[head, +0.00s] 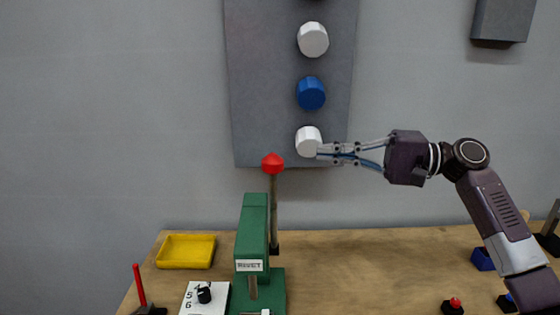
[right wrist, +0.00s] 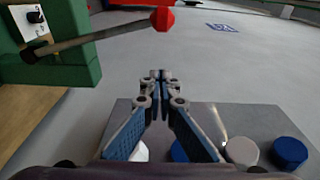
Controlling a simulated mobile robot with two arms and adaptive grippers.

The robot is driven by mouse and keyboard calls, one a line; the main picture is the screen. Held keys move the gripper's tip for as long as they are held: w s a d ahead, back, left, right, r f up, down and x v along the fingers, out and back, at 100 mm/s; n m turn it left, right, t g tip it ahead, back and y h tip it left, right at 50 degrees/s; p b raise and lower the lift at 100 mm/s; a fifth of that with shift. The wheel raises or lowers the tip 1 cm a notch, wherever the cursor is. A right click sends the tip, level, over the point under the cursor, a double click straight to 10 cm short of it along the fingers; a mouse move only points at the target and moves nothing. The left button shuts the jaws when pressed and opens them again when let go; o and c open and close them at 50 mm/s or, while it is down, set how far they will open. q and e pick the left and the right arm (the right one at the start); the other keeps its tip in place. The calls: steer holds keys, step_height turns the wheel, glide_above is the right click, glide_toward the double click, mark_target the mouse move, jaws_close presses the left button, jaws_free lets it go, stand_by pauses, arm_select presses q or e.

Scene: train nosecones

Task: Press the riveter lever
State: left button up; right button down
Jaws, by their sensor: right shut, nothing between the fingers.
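The green riveter (head: 252,245) with a "RIVET" label stands at the front of the wooden table. Its lever (head: 273,205) is a thin upright rod topped by a red knob (head: 273,163). In the right wrist view the red knob (right wrist: 162,18) and rod (right wrist: 100,38) show at the top, beyond the fingertips. My right gripper (head: 320,152) is shut and empty, to the right of the red knob and apart from it, in front of the lowest white wall knob in the head view. My left gripper is not in view.
A grey wall panel (head: 262,80) carries white and blue round knobs behind my right gripper. A yellow tray (head: 186,251) sits left of the riveter, with a numbered white block (head: 192,300) in front. A red-topped button (head: 455,303) is at right. The table's middle is clear.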

steer(key=s+a+p, duration=0.2)
steer(key=a+p, duration=0.4)
steer(key=a, duration=0.3)
steer(key=shift+p, duration=0.4)
steer(key=shift+a, duration=0.15)
steer(key=shift+s+f, duration=0.1)
